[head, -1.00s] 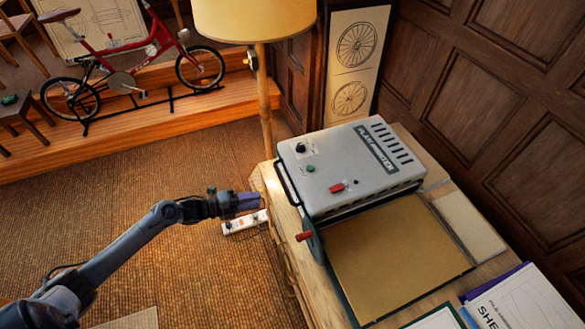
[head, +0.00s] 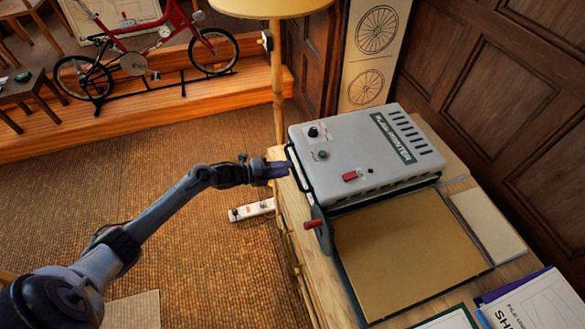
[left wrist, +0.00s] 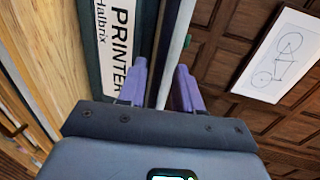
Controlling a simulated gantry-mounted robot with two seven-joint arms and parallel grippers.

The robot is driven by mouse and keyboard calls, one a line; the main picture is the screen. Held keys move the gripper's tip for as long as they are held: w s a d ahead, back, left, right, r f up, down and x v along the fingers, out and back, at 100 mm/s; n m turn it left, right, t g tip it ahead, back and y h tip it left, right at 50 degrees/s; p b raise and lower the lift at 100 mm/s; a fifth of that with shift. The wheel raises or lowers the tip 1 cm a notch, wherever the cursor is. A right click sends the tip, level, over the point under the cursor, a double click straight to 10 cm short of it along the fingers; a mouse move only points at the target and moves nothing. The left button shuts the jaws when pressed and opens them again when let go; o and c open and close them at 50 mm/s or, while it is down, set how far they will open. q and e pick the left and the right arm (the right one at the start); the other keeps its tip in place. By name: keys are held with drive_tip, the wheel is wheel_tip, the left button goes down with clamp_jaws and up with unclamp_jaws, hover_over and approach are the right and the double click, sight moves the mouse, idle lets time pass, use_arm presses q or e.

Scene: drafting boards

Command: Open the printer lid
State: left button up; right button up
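The printer (head: 350,158) is a grey box with a black label, vents and knobs on top, standing on a wooden bench. Its lid looks down flat. A black bar handle (head: 297,176) runs along its left side. My left gripper (head: 281,169) is at that side, close to the handle. In the left wrist view its purple fingers (left wrist: 160,88) are apart, with a dark edge and a grey strip running between and beyond them. The printer's label (left wrist: 117,45) shows left of them. I cannot tell whether the fingers touch the handle. My right gripper is in neither view.
A red-knobbed lever (head: 313,224) stands out at the printer's front left corner, beside a tan board (head: 405,255). Folders (head: 530,300) lie at the lower right. A lamp (head: 272,8) stands behind. The floor left of the bench is mostly clear.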

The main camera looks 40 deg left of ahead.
use_arm(q)
drive_tip(key=shift+x, duration=1.8)
clamp_jaws()
